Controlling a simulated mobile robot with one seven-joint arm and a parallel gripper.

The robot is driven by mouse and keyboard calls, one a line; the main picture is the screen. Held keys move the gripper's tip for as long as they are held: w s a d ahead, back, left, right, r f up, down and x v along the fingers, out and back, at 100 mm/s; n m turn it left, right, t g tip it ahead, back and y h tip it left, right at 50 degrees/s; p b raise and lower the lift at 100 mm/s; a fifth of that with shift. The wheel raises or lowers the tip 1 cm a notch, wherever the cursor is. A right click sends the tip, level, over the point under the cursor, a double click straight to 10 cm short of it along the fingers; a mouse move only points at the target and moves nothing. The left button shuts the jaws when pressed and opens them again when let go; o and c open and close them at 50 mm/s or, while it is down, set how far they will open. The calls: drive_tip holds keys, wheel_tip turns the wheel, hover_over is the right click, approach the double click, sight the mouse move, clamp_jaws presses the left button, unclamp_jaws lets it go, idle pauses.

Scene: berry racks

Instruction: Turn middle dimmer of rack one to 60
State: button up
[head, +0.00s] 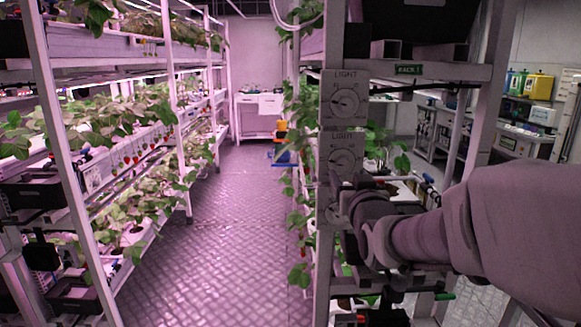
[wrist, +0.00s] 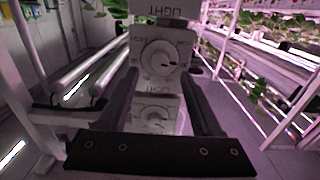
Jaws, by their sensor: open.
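The rack one post carries a column of grey LIGHT dimmers with round dials. The top dimmer (head: 345,100) and the middle dimmer (head: 345,156) show clearly in the head view; a lower one is largely hidden behind my gripper (head: 342,188). The wrist view looks upside down. There the middle dimmer (wrist: 158,58) faces me, with the top dimmer (wrist: 155,115) below it in the picture. My gripper (wrist: 161,77) is open and empty, its fingers on either side of the dimmer column. The middle dial's setting is too small to read.
Plants hang close left of the post. A plant rack (head: 70,180) lines the left side.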

sight(343, 166)
drive_tip(key=shift+w, duration=2.6)
clamp_jaws()
